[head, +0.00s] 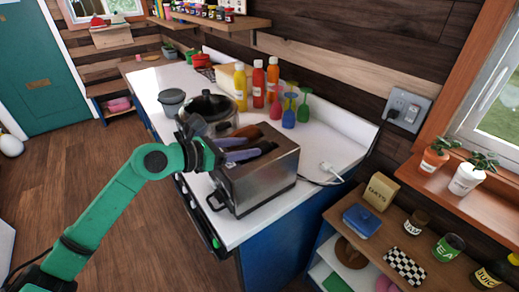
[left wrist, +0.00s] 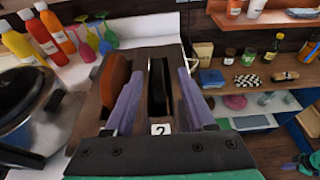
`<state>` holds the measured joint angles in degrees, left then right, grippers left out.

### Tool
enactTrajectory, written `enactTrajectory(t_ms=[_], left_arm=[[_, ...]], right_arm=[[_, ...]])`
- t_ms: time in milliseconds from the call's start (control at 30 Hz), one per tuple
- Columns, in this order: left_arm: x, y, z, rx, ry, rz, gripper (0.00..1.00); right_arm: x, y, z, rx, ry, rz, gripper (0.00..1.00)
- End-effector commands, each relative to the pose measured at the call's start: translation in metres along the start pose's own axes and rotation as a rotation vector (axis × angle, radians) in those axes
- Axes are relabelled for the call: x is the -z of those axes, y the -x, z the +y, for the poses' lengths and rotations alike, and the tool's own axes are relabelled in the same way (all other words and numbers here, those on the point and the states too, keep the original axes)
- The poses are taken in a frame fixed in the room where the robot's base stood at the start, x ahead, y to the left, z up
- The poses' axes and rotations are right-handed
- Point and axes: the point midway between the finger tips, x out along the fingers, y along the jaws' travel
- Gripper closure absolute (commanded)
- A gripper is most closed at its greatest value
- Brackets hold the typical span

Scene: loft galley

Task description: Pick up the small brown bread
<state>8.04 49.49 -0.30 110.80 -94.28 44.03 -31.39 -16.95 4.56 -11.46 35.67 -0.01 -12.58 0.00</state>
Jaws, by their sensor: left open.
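The small brown bread (head: 250,131) is a slice standing partly out of the silver toaster (head: 264,186) on the white counter. In the left wrist view, the bread (left wrist: 115,80) stands in the left slot of the toaster, just outside my left finger. My left gripper (head: 240,148) is over the toaster top with its purple fingers apart. In the left wrist view, the gripper (left wrist: 158,85) has the dark, empty-looking other slot between its fingers. The lower part of the bread is hidden in the slot. A purple and teal part at the lower right looks like my right gripper (left wrist: 302,163).
A dark-lidded pot (head: 207,110) stands close behind the toaster. Sauce bottles (head: 257,88) and several coloured glasses (head: 289,105) stand farther back. A low wooden shelf (head: 420,232) at right holds jars and boxes. A power cord (head: 325,178) lies at the counter's right.

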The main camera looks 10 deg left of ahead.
Motion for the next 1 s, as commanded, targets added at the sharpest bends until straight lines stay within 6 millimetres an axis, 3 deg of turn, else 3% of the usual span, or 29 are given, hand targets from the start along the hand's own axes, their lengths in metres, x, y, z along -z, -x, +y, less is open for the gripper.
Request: enactTrajectory(t_ms=[167, 300, 467, 500, 633, 1000], left_arm=[[-0.006, -0.030, 0.001, 0.003, 0.008, -0.002, 0.45], [0.001, -0.050, 0.001, 0.001, 0.003, -0.001, 0.45], [0.004, -0.051, 0.001, 0.000, 0.001, 0.001, 0.45], [0.004, -0.051, 0.001, 0.000, 0.001, 0.001, 0.49], [0.004, -0.051, 0.002, 0.000, 0.002, 0.001, 0.99], [-0.001, -0.049, 0.002, 0.000, 0.001, -0.001, 1.00]], right_arm=[[-0.001, 0.031, 0.000, 0.001, 0.000, -0.007, 1.00], [-0.002, 0.033, -0.001, 0.002, 0.000, -0.008, 1.00], [-0.002, 0.031, -0.001, 0.002, 0.000, -0.008, 1.00], [-0.002, 0.031, -0.001, 0.002, 0.000, -0.008, 1.00], [-0.002, 0.031, -0.001, 0.001, 0.000, -0.008, 1.00], [-0.002, 0.030, -0.001, 0.001, -0.001, -0.008, 1.00]])
